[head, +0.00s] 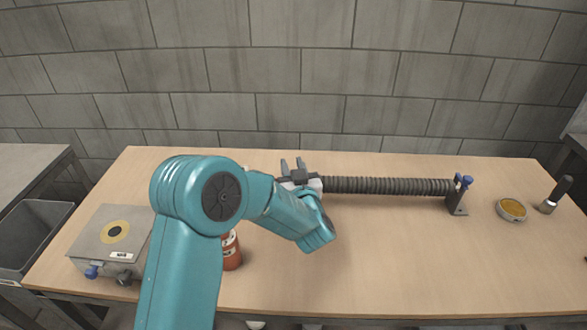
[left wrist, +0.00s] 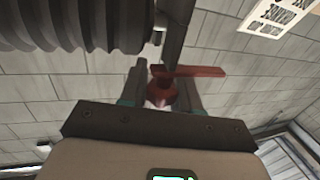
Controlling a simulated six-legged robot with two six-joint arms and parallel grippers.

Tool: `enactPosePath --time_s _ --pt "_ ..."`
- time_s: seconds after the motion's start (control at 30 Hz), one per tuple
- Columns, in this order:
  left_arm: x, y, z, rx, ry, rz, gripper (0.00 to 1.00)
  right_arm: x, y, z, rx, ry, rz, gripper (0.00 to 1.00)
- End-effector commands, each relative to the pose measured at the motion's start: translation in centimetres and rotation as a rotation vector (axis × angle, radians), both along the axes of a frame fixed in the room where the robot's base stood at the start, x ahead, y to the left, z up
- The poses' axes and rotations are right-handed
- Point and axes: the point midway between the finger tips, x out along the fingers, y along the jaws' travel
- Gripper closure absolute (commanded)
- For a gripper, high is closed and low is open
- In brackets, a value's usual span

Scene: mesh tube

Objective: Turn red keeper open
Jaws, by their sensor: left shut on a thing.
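The red keeper (left wrist: 187,72) shows in the left wrist view as a red knob with a flat bar, beside a dark upright post (left wrist: 178,35). My left gripper (head: 292,165) is at the left end of the dark ribbed tube (head: 390,186). In the left wrist view its fingers (left wrist: 160,90) stand on either side of the red knob, shut on it. In the head view I cannot make out the red keeper; my gripper and arm cover that area. The ribbed tube also shows in the left wrist view (left wrist: 75,25). My right gripper is not in view.
A dark bracket (head: 457,200) with a blue keeper (head: 467,181) holds the tube's right end. Right of it are a round tin (head: 511,210) and a dark-handled tool (head: 555,195). A red can (head: 231,252) and grey box (head: 95,240) stand left. The table's front right is clear.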

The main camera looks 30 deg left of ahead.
Motion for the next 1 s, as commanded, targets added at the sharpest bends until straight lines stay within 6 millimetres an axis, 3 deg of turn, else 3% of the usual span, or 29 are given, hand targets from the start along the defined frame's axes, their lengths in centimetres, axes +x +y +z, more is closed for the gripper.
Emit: enactPosePath --time_s 0.3,0.33,0.4,0.77,1.0 --pt "0.0 0.0 0.1 0.001 -0.001 0.018 0.99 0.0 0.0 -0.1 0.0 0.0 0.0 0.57" --pt "0.0 0.0 0.1 0.001 -0.001 0.018 0.62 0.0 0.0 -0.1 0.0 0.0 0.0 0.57" --pt "0.0 0.0 0.1 0.001 -0.001 0.018 0.48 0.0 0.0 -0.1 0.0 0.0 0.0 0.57" --pt "-0.5 -0.6 0.0 0.0 0.0 0.016 0.48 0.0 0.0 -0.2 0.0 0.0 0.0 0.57" --pt "-3.9 -4.5 0.0 0.002 0.001 0.011 0.48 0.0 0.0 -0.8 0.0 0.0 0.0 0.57"
